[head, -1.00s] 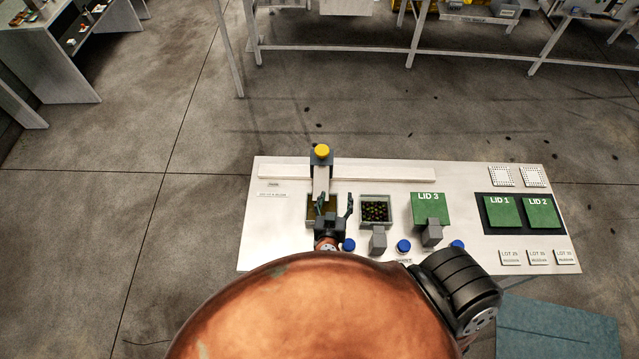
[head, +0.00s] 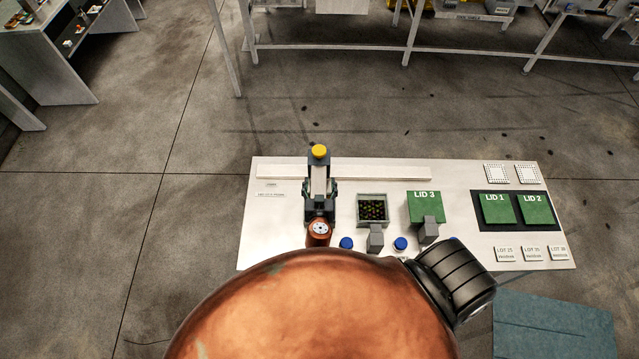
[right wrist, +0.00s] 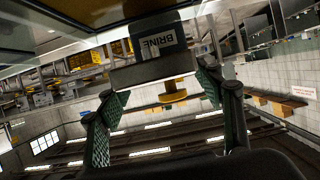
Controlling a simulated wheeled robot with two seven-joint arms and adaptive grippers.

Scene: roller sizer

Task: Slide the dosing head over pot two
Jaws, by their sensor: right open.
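The dosing head (head: 319,180) is a pale arm with a dark block and a yellow knob (head: 319,152), at the left of the white bench. In the right wrist view the dosing head (right wrist: 150,62) carries a BRINE label. My right gripper (head: 320,188) is open, with a finger on each side of the head. In the right wrist view its fingers (right wrist: 163,88) flank the head with gaps visible. The middle pot (head: 372,208), uncovered with dark green and reddish contents, is right of the head. The left pot is hidden under the gripper. My left gripper is not in view.
A white rail (head: 385,171) runs along the back of the bench. Green LID 3 (head: 424,206) sits to the right, and LID 1 (head: 496,210) and LID 2 (head: 535,210) lie on a dark mat. Grey blocks and blue buttons (head: 400,243) line the front.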

